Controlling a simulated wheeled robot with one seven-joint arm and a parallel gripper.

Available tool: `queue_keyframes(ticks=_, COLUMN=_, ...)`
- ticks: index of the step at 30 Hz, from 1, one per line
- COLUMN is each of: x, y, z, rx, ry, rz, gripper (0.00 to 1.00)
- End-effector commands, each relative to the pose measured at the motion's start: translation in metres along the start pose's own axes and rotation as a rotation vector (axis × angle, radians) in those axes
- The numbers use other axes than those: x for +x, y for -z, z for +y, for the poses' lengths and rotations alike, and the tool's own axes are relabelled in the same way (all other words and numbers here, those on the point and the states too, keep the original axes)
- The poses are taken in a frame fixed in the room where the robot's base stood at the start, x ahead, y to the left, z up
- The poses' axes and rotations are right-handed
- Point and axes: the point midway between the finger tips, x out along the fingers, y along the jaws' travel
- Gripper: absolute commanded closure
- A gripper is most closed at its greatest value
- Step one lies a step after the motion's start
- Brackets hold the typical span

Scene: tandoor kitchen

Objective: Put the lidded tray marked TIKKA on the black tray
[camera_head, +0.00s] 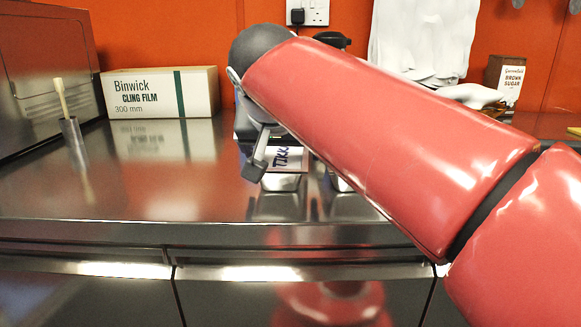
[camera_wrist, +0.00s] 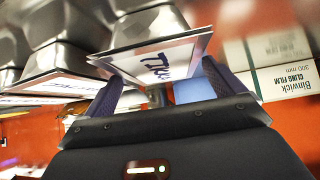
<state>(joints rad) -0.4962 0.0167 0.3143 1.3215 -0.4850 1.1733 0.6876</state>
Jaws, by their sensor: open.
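The lidded tray marked TIKKA (camera_head: 288,158) stands on the steel counter, partly hidden behind my arm in the head view. In the wrist view its white lid with blue lettering (camera_wrist: 160,62) lies between my two spread fingers. My gripper (camera_wrist: 162,78) is open around the lid's near edge; I cannot tell whether either finger touches it. In the head view one grey finger of my gripper (camera_head: 257,160) shows just left of the lettering. I cannot make out the black tray in either view.
Other lidded steel trays (camera_wrist: 50,82) stand close beside it in the wrist view. A cling film box (camera_head: 160,93) and a brush in a steel holder (camera_head: 72,140) stand to the left. A brown sugar packet (camera_head: 507,82) stands at right. The left front counter is clear.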

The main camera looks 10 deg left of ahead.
Motion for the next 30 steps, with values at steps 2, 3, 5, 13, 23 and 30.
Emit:
queue_keyframes(ticks=2, x=0.009, y=0.0, z=0.0, rx=0.0, ry=-0.001, rz=-0.002, gripper=0.06)
queue_keyframes(ticks=3, x=0.015, y=-0.001, z=-0.001, rx=0.0, ry=-0.002, rz=-0.003, gripper=0.06)
queue_keyframes(ticks=5, x=0.025, y=-0.001, z=-0.001, rx=0.0, ry=-0.002, rz=-0.004, gripper=0.06)
queue_keyframes(ticks=13, x=0.048, y=0.0, z=-0.001, rx=0.001, ry=-0.001, rz=0.0, gripper=0.06)
queue_keyframes(ticks=23, x=0.047, y=0.0, z=-0.001, rx=0.001, ry=-0.001, rz=-0.001, gripper=0.34)
queue_keyframes(ticks=30, x=0.046, y=0.001, z=-0.001, rx=0.001, ry=0.0, rz=0.001, gripper=0.56)
